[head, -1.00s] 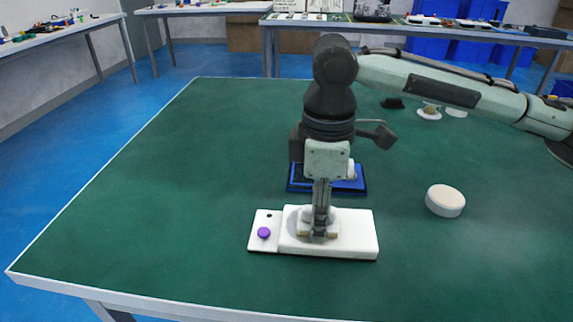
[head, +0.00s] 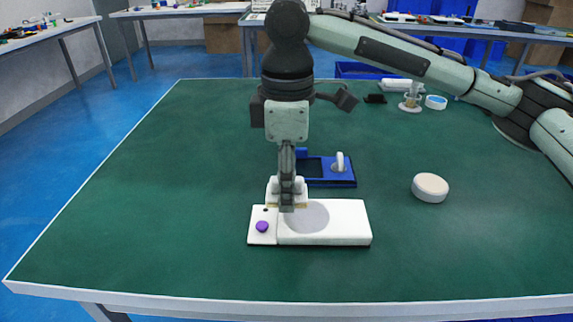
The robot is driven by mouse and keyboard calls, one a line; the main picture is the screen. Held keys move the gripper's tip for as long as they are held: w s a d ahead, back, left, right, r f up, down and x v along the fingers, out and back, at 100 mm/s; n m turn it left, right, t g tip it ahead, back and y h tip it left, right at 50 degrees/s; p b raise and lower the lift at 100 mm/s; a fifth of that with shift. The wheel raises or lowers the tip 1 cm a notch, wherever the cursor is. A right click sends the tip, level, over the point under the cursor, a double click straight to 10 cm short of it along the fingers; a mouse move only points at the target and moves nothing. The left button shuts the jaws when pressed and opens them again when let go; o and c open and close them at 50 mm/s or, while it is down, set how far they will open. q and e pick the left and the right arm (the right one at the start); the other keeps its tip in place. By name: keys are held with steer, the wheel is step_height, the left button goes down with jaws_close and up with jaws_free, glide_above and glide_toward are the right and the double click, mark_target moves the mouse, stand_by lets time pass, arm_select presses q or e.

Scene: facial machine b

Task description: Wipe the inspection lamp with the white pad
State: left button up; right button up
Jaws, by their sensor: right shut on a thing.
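A flat white device (head: 345,225) with a purple button (head: 262,226) at its left end and a round grey patch (head: 310,216) on top lies near the front of the table. I take it to be the inspection lamp, though nothing labels it. My right gripper (head: 287,206) points down over its back left part. It is shut on a small white block with a tan lower edge, which looks like the white pad (head: 273,190). The fingers partly hide the pad. Whether the pad touches the device is unclear. My left gripper is out of view.
A blue tray (head: 340,182) with a pale upright ring (head: 340,162) sits just behind the device. A round white puck (head: 430,187) lies to the right. Small items, including a white stand (head: 411,100), are at the back right. The table's left side is clear.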

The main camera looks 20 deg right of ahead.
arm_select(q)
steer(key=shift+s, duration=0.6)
arm_select(e)
steer(key=shift+r, duration=2)
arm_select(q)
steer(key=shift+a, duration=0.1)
